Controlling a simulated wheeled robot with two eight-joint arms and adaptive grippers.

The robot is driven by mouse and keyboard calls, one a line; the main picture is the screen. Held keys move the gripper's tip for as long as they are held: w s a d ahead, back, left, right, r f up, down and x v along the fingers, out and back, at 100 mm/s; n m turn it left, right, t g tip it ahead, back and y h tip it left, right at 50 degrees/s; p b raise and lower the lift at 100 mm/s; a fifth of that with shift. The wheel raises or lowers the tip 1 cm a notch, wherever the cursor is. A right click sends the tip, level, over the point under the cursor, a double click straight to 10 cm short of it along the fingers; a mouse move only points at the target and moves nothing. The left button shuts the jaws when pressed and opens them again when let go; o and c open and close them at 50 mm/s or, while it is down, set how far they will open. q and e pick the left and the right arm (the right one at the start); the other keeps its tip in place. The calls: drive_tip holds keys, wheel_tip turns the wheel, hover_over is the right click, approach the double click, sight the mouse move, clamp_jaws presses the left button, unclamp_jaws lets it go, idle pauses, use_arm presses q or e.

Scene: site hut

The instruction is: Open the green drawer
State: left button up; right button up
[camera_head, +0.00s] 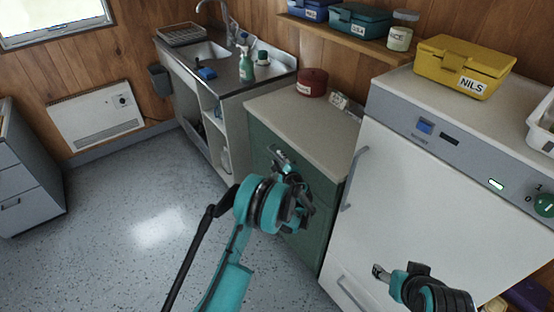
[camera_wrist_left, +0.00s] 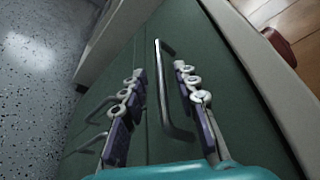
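The green drawer front (camera_head: 262,138) is in the cabinet under the pale worktop and looks closed. My left gripper (camera_head: 283,158) is in front of it and hides part of it in the head view. In the left wrist view, the drawer's grey bar handle (camera_wrist_left: 169,100) lies between the two fingers of my left gripper (camera_wrist_left: 158,72). The fingers are apart, one on each side of the bar; I cannot tell whether either touches it. My right gripper (camera_head: 381,272) is at the lower right, before the white appliance; its finger gap does not show clearly.
More handles (camera_wrist_left: 95,143) are on the green fronts to the left in the wrist view. The white appliance (camera_head: 400,185) with a long handle stands right of the cabinet. A sink unit (camera_head: 232,92) stands to the left. The speckled floor (camera_head: 130,215) is clear.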

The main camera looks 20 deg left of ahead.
use_arm(q)
drive_tip(key=shift+b+x, duration=0.3)
drive_tip(key=shift+x, duration=1.05)
clamp_jaws()
drive_tip(key=shift+s, duration=0.1)
